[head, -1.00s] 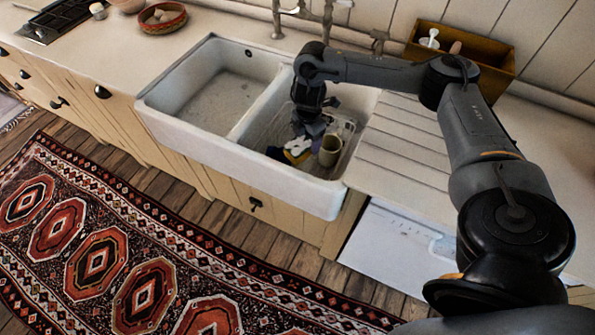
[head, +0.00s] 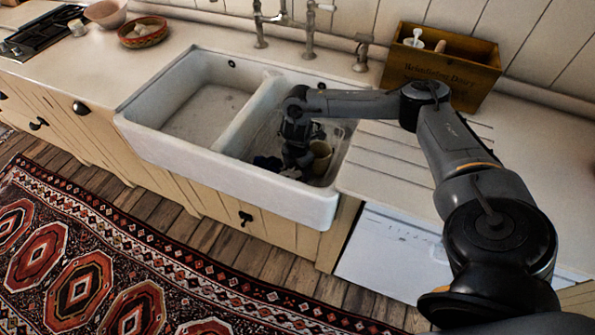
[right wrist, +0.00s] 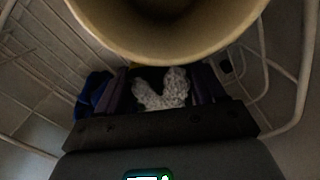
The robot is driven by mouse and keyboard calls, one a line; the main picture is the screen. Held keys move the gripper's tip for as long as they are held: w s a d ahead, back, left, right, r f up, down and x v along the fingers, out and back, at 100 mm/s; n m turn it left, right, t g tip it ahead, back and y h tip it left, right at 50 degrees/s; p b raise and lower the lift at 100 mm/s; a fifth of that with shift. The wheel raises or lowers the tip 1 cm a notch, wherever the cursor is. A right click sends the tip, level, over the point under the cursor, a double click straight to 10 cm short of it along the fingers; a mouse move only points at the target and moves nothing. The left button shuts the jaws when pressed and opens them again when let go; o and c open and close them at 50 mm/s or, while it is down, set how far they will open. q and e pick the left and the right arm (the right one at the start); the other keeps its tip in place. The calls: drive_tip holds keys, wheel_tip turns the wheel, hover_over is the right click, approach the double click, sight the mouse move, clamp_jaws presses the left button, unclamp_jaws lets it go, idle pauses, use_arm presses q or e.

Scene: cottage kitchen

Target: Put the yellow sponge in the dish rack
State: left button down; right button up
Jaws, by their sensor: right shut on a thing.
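My right gripper (head: 296,158) is low in the right sink basin, inside the wire dish rack (head: 337,140). In the right wrist view its fingers (right wrist: 160,92) are closed with a pale, crumpled-looking thing (right wrist: 161,90) between them. A dark blue thing (right wrist: 92,92) lies just left of the fingers; it also shows left of the gripper in the head view (head: 267,163). I cannot make out the yellow sponge clearly; the gripper and shadow may hide it. My left gripper is not in view.
A yellowish cup (head: 320,154) stands in the rack right beside my right gripper and fills the top of the wrist view (right wrist: 165,45). The left basin (head: 205,105) is empty. The grooved drainboard (head: 395,158) is clear. A wooden box (head: 440,65) stands behind it.

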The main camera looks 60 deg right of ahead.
drive_tip(key=shift+f, duration=0.25)
drive_tip(key=o, duration=1)
drive_tip(key=shift+r, duration=0.3)
wheel_tip(320, 180, up, 12)
drive_tip(key=p, duration=0.5)
drive_tip(key=shift+f, duration=0.15)
